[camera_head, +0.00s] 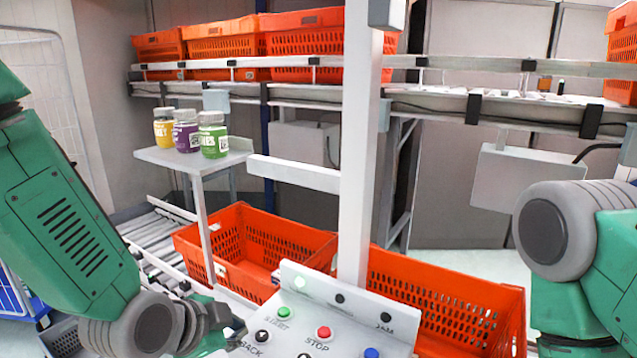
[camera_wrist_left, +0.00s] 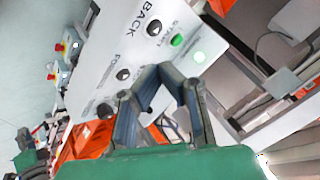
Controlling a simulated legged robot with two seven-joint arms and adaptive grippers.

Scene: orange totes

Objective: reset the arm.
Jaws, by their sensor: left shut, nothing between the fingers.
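My left arm comes in from the left in the head view. Its gripper (camera_head: 228,328) is low in the picture, close to the left edge of a white button panel (camera_head: 330,292). In the left wrist view the two fingers (camera_wrist_left: 166,72) come together at their tips, empty, in front of the panel (camera_wrist_left: 110,45). The panel has a green START button (camera_head: 284,313), a red STOP button (camera_head: 324,332), a blue button (camera_head: 371,353) and black knobs. I cannot tell whether the fingers touch it. My right arm shows at the right edge; its gripper is out of view.
Orange totes (camera_head: 262,218) (camera_head: 440,290) stand behind the panel, on both sides of a white post (camera_head: 357,150). Several jars (camera_head: 212,136) stand on a small shelf (camera_head: 165,157) at left. More orange totes (camera_head: 222,50) sit on the upper rack.

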